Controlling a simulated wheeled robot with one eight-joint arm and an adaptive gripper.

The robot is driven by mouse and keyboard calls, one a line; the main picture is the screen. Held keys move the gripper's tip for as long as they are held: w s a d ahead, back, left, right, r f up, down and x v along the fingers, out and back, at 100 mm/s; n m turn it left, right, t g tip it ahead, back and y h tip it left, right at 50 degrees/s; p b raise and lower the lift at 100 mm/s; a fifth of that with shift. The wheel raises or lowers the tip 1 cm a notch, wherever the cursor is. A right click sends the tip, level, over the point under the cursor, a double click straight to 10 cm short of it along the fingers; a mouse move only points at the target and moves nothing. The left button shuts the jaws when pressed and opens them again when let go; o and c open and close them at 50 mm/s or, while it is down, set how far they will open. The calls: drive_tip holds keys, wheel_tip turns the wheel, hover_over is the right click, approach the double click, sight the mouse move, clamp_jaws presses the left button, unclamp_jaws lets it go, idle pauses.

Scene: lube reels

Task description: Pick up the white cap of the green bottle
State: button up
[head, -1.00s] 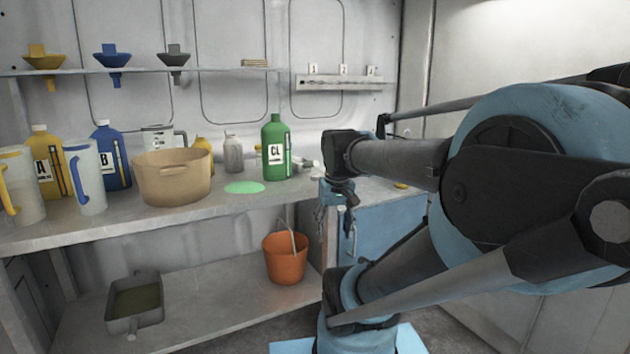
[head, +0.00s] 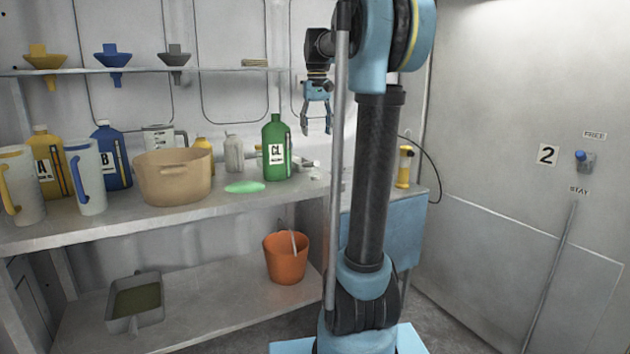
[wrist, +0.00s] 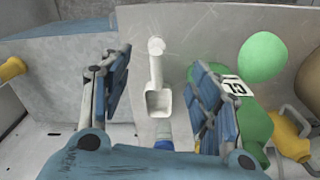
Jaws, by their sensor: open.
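The green bottle (head: 277,155) labelled CL stands upright at the right part of the shelf; its green body also shows in the wrist view (wrist: 252,118). A small white round piece, which looks like the cap (head: 316,176), lies on the shelf right of the bottle. In the wrist view the cap (wrist: 156,46) shows at the far end of a white scoop's handle; I cannot tell whether they touch. My gripper (head: 316,131) is open and empty, pointing down above the shelf, right of the bottle. In the wrist view the cap appears between the finger lines (wrist: 158,68), beyond the tips.
The white scoop (wrist: 158,102) lies below the gripper, beside the bottle. A green disc (head: 245,187) lies near the shelf's front edge. A tan tub (head: 172,180), jugs and bottles fill the left. A yellow object (head: 404,167) stands right of my arm.

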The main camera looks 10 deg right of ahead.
drive_tip(key=w, duration=0.2)
approach(316, 176)
drive_tip(key=f, duration=0.8)
drive_tip(key=shift+w+f, duration=0.2)
drive_tip(key=shift+f, duration=0.05)
drive_tip(key=c, duration=0.8)
